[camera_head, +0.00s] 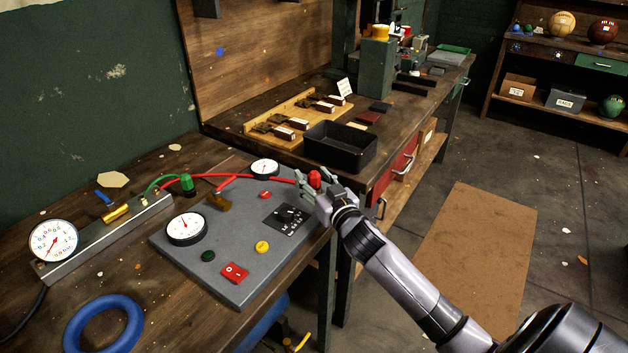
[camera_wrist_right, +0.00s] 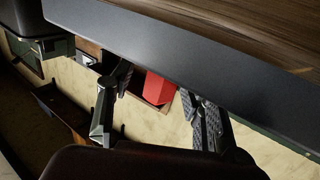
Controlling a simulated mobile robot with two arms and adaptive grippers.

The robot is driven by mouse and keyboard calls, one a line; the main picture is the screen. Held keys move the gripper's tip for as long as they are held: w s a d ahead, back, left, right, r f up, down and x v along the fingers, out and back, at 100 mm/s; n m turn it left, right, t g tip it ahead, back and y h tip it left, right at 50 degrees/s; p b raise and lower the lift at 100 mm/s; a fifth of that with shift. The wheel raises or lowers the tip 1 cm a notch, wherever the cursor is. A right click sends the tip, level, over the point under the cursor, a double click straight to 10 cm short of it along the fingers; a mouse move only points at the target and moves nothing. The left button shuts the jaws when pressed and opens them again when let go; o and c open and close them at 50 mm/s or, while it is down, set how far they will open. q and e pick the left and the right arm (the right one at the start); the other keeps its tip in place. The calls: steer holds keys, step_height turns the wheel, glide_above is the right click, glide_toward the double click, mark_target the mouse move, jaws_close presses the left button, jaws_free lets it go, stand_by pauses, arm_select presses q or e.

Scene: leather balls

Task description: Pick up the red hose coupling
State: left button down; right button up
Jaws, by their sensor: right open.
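The red hose coupling (camera_head: 314,178) is a small bright red piece at the right edge of the grey panel (camera_head: 225,283), by the end of the red hose (camera_head: 263,178). My right gripper (camera_head: 311,187) is at the coupling, its fingers close around or beside it. In the right wrist view my open right gripper (camera_wrist_right: 155,82) has one finger on either side of a red shape (camera_wrist_right: 157,88), probably the coupling. I cannot tell whether either finger touches it. The panel's dark edge crosses just above the fingers there. My left gripper is not in view.
The panel carries gauges (camera_head: 187,228), a black dial (camera_head: 289,215) and a red switch (camera_head: 234,272). A black tray (camera_head: 340,147) stands on the bench behind my right gripper. A blue ring (camera_head: 105,325) lies at the front left. Open floor lies to the right.

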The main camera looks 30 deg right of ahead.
mark_target(314, 173)
steer(key=shift+c, duration=0.3)
jaws_close()
steer(key=shift+r, duration=0.1)
step_height(314, 173, up, 19)
steer(key=p, duration=0.1)
steer(key=shift+p, duration=0.3)
stand_by(0.3)
